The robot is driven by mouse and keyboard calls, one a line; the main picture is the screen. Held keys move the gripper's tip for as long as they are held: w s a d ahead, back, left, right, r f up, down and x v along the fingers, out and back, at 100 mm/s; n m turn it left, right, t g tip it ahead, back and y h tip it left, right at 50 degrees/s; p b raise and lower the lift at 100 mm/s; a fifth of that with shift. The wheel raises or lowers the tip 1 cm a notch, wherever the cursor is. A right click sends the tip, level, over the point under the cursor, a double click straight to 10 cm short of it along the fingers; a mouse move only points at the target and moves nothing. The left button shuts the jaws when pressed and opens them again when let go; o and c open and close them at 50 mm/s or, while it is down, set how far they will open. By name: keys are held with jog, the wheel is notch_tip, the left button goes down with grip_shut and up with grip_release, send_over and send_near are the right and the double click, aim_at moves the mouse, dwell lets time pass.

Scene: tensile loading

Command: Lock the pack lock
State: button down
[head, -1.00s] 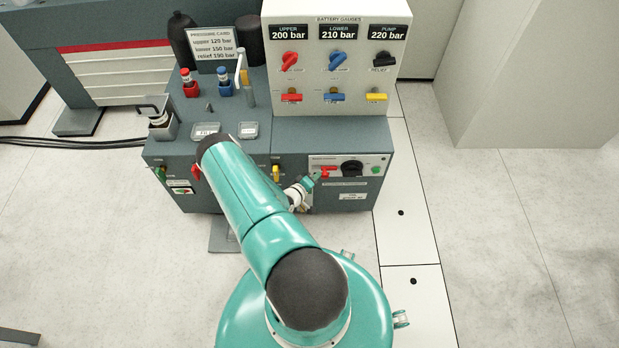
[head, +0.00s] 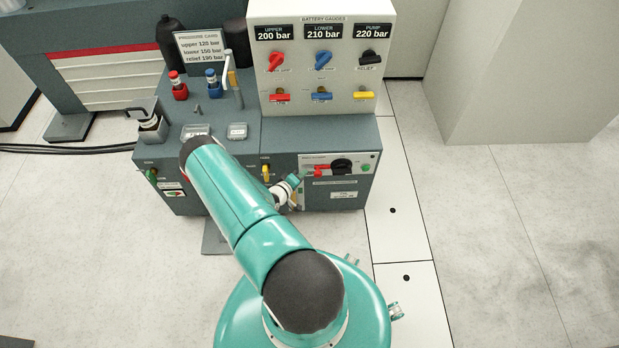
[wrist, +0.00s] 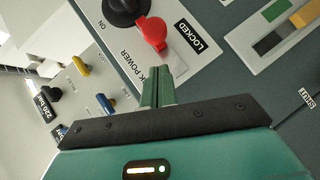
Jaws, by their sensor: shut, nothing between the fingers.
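The pack lock is a red lever (head: 321,170) on the front panel, beside a black round knob (head: 343,165). In the wrist view the red lever (wrist: 152,34) overlaps the edge of the black knob (wrist: 124,9). The LOCKED label (wrist: 191,36) lies just right of the lever. My gripper (wrist: 158,88) is shut and empty, its green fingertips over the panel just below the lever in the picture. A small gap shows between them and the lever. In the head view my gripper (head: 303,175) is just left of the lever.
A yellow handle (head: 266,172) is left of my gripper on the cabinet front. A green handle (head: 152,175) is farther left. The gauge box (head: 320,60) with several coloured knobs stands on top. Floor at the right is clear.

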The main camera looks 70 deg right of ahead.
jog(key=v, duration=1)
jog(key=shift+w+a, duration=0.2)
jog(key=shift+w, duration=0.25)
jog(key=w+a+r+m+g+y, duration=0.1)
jog(key=w+a+r, duration=0.15)
jog(key=r, duration=0.55)
jog(key=w+a+r+y, duration=0.15)
jog(key=w+r, duration=0.25)
jog(key=r, duration=0.4)
jog(key=w+a+r+m+g, duration=0.1)
jog(key=w+a+r, duration=0.2)
jog(key=r, duration=0.4)
jog(key=a+r+t+y, duration=0.1)
jog(key=a+r+y, duration=0.1)
jog(key=a+r, duration=0.45)
jog(key=a+r+t+y, duration=0.15)
jog(key=a+r, duration=0.25)
jog(key=r, duration=0.5)
jog(key=s+a+r+n+t+y, duration=0.3)
jog(key=s+a+r+n+y, duration=0.1)
jog(key=a+r, duration=0.5)
jog(key=s+a+r+n+t+y, duration=0.4)
jog(key=s+a+r, duration=0.2)
jog(key=a+r, duration=0.3)
jog(key=a, duration=0.4)
jog(key=shift+s+r, duration=0.2)
jog(key=shift+r, duration=0.05)
